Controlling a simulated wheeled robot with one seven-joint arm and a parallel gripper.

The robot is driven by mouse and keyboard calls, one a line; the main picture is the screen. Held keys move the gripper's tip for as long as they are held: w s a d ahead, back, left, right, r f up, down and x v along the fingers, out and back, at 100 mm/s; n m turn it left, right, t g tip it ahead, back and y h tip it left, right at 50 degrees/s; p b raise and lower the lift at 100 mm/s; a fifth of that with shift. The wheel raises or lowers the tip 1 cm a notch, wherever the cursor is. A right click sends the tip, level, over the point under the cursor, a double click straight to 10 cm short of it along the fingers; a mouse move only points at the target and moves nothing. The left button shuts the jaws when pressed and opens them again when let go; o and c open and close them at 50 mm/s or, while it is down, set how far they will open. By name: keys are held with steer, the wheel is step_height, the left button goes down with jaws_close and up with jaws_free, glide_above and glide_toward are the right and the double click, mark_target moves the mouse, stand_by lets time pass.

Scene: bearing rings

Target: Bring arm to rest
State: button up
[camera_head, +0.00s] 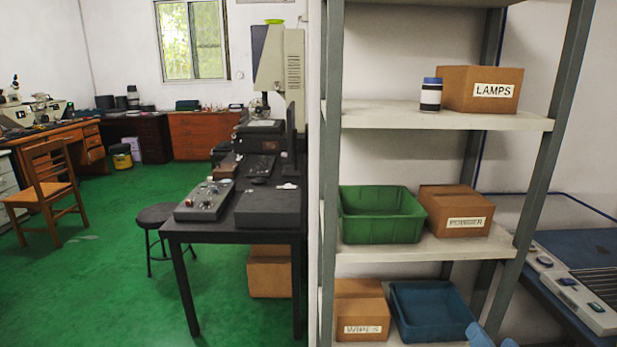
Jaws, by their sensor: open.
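My gripper is not in view. Small light-blue pieces show at the bottom edge, right of the middle, cut off by the frame. They may be part of my arm, but too little shows to tell. No object of the task is named apart from the arm.
A grey metal shelf rack (450,117) stands close ahead, holding labelled cardboard boxes (482,88), a green bin (381,229) and a blue bin (430,325). A black table (240,229) with equipment and a stool (158,215) stand left. Green floor (110,270) is open further left.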

steer(key=s+a+f+n, duration=0.2)
steer(key=s+f, duration=0.2)
steer(key=s, duration=0.7)
steer(key=s+a+r+n, duration=0.2)
steer(key=s, duration=1.1)
steer(key=s+a+r+n+g+y, duration=0.1)
steer(key=s+a+r+n, duration=0.1)
steer(key=s, duration=1.1)
steer(key=shift+s+a+r+y, duration=0.15)
steer(key=shift+s+a+y, duration=0.15)
steer(key=shift+a, duration=0.5)
